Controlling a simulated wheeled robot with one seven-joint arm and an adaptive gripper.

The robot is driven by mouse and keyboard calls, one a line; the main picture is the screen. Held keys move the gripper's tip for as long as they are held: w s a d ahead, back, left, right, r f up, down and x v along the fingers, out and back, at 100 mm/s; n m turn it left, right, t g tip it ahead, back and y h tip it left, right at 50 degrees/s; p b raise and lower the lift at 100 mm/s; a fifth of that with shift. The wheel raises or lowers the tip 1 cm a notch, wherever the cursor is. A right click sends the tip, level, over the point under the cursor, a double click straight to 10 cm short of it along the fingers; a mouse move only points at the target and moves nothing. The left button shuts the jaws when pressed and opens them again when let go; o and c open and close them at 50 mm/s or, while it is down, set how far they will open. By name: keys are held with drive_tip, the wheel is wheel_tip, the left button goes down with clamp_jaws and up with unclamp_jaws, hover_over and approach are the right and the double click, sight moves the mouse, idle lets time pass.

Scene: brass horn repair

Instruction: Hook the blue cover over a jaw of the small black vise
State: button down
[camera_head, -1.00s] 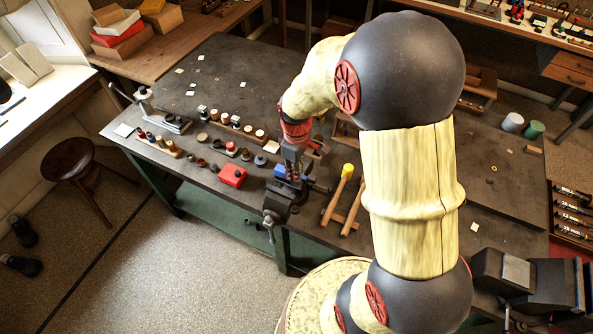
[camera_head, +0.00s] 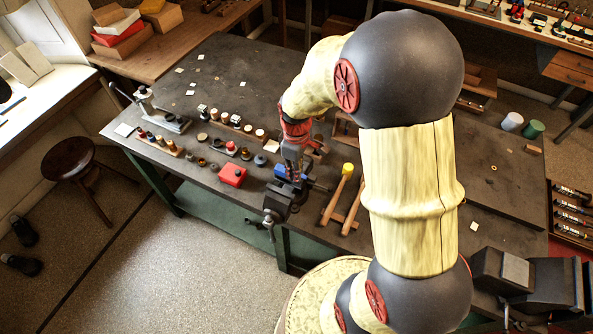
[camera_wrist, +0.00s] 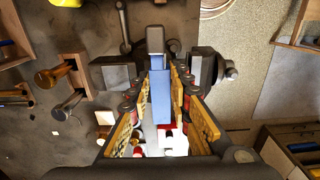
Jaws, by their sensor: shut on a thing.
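The small black vise (camera_head: 279,203) is fixed at the front edge of the dark workbench. In the wrist view the vise (camera_wrist: 112,73) shows on both sides of my fingers. My gripper (camera_head: 291,168) points down over it. In the wrist view my gripper (camera_wrist: 159,76) is shut on the blue cover (camera_wrist: 160,98), a long blue piece between the fingers. The blue cover (camera_head: 282,173) also shows at the vise top in the head view. My fingers hide part of it, and I cannot tell whether it touches or hooks a jaw.
A yellow-headed mallet (camera_head: 347,170) and another handle lie just right of the vise. A red box (camera_head: 232,175) stands to its left, with several small round parts behind. The right part of the bench is mostly clear.

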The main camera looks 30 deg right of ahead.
drive_tip(key=shift+f, duration=0.15)
idle(0.5)
drive_tip(key=shift+f+b, duration=1)
drive_tip(key=shift+f, duration=0.55)
idle(0.8)
drive_tip(key=c, duration=1.6)
unclamp_jaws()
drive_tip(key=shift+o, duration=0.2)
wheel_tip(320, 180, up, 12)
